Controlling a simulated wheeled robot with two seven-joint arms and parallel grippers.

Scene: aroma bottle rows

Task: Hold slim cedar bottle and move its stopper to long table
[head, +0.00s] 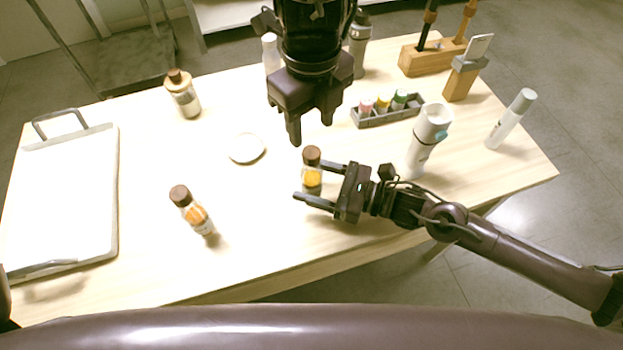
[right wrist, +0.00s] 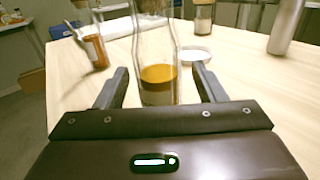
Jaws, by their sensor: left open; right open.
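A slim clear bottle (head: 312,182) with amber contents and a dark brown stopper (head: 312,155) stands upright on the long table (head: 270,210). I take it for the slim cedar bottle, but no label is readable. My right gripper (head: 311,183) is open, with one finger on each side of this bottle. The right wrist view shows the bottle (right wrist: 158,50) between the spread fingers (right wrist: 160,78), with a small gap on each side; its top is cut off there. My left gripper (head: 309,128) is open and empty, pointing down above and behind the stopper.
Two other stoppered bottles stand at left front (head: 195,215) and left back (head: 184,98). A white dish (head: 246,148) lies between. A tray of small vials (head: 387,110), a white tumbler (head: 428,140) and a clipboard-like board (head: 65,195) flank them. The front middle is clear.

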